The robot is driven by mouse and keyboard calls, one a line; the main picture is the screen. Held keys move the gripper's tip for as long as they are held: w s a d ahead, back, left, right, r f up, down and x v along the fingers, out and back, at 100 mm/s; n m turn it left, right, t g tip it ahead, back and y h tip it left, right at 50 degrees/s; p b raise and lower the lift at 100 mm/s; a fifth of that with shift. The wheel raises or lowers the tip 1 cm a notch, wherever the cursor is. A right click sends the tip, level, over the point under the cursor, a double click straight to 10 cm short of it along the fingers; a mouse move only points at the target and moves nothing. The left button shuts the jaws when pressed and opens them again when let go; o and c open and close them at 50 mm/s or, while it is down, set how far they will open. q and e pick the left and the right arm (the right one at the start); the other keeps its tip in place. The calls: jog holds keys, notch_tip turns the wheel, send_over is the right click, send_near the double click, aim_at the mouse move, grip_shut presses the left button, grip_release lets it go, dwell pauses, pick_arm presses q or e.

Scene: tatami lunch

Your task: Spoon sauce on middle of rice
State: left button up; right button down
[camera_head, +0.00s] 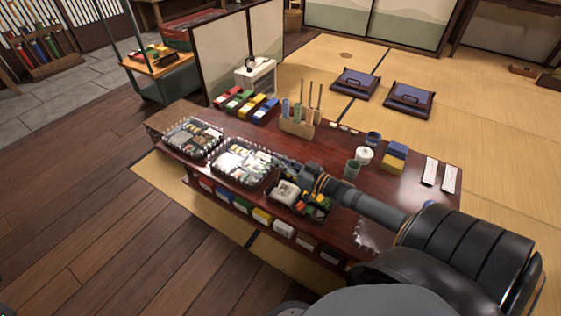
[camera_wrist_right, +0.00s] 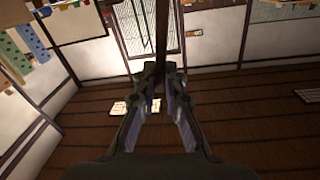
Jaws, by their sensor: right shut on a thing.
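My right gripper (camera_head: 291,167) reaches in from the lower right over the low table. It is above the tray area, between the middle and right-hand lunch boxes. In the right wrist view, its two fingers (camera_wrist_right: 162,78) are closed around a dark thin handle (camera_wrist_right: 162,35), probably the spoon's. The spoon's bowl, and any sauce in it, cannot be made out. The right-hand lunch box (camera_head: 314,213) holds a white mound, probably rice (camera_head: 286,191), with green and orange food beside it. My arm partly covers this box. My left gripper is not in view.
Two more filled clear trays, the middle one (camera_head: 238,183) and the left one (camera_head: 192,154), stand on the dark red table (camera_head: 330,143). A wooden holder (camera_head: 297,128) with upright utensils, coloured boxes, a green cup (camera_head: 352,168) and a white pot (camera_head: 364,156) stand behind.

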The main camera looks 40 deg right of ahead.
jog(key=shift+f+b, duration=0.8)
jog(key=shift+f, duration=0.05)
dwell(0.6)
jog(key=shift+r, duration=0.1)
jog(key=p+v, duration=0.2)
jog(key=shift+s+d+p, duration=0.1)
jog(key=shift+d+p, duration=0.05)
jog(key=shift+p, duration=0.2)
dwell(0.3)
